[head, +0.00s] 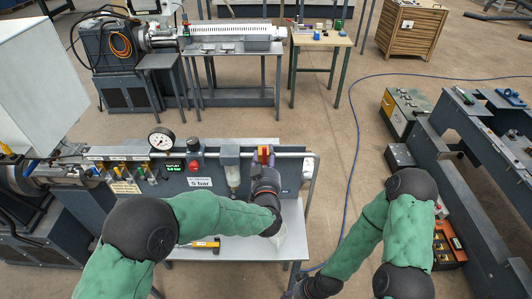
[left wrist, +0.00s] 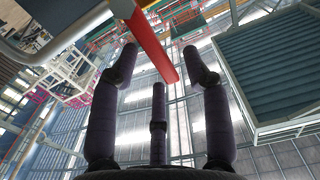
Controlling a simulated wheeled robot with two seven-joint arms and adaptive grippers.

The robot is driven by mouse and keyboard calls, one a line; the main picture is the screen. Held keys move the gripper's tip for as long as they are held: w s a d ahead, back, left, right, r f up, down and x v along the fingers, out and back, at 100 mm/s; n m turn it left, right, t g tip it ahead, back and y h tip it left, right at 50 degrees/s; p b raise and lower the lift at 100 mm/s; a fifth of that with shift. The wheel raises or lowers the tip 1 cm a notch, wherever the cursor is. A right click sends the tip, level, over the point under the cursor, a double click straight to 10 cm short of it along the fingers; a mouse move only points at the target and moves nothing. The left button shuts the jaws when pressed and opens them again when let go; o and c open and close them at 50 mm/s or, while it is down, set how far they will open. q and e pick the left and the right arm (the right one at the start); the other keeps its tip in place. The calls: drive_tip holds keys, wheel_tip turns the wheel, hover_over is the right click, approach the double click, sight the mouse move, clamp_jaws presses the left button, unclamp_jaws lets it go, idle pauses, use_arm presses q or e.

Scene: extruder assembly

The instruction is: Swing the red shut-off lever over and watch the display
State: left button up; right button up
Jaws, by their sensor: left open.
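The red shut-off lever (head: 264,150) is on the pipe at the right end of the grey panel, partly hidden by my left gripper. In the left wrist view the red lever (left wrist: 153,45) reaches down between the spread fingers of my left gripper (left wrist: 160,52). That gripper (head: 265,161) is open around the lever; I cannot tell whether any finger touches it. The small display (head: 172,166) shows green text, too small to read, below a round gauge (head: 161,139). The right arm's dark end (head: 318,287) is low at the bottom edge; its fingers are not clear.
A red knob (head: 193,145) and a "5 bar" label (head: 199,182) are beside the display. A yellow-handled tool (head: 205,244) lies on the bench (head: 240,249) below. A blue hose (head: 357,130) runs over the open floor to the right.

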use_arm(q)
drive_tip(key=shift+w, duration=1.05)
clamp_jaws()
